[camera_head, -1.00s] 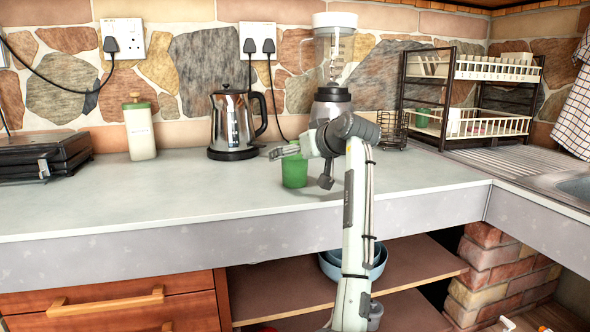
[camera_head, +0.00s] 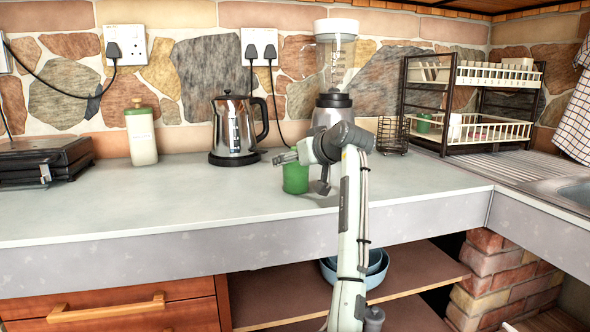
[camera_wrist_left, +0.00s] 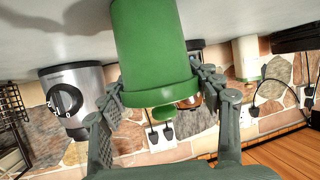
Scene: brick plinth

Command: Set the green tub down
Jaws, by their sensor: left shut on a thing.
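The green tub (camera_head: 295,179) is upright at the counter's middle, in front of the blender. My left gripper (camera_head: 285,157) reaches it from the right and is shut on its upper part. In the left wrist view, which is upside down, the green tub (camera_wrist_left: 155,45) sits between the two fingers of my left gripper (camera_wrist_left: 160,90). Its base is cut off there, so I cannot tell for sure whether it touches the counter. In the head view its base looks at or very near the worktop. My right gripper is not in view.
The pale counter (camera_head: 150,205) is clear left of the tub. Behind stand a kettle (camera_head: 235,128), a blender (camera_head: 333,95), a cream canister (camera_head: 141,135) and a wire basket (camera_head: 392,134). A dish rack (camera_head: 490,130) and sink are at right. The front edge is near.

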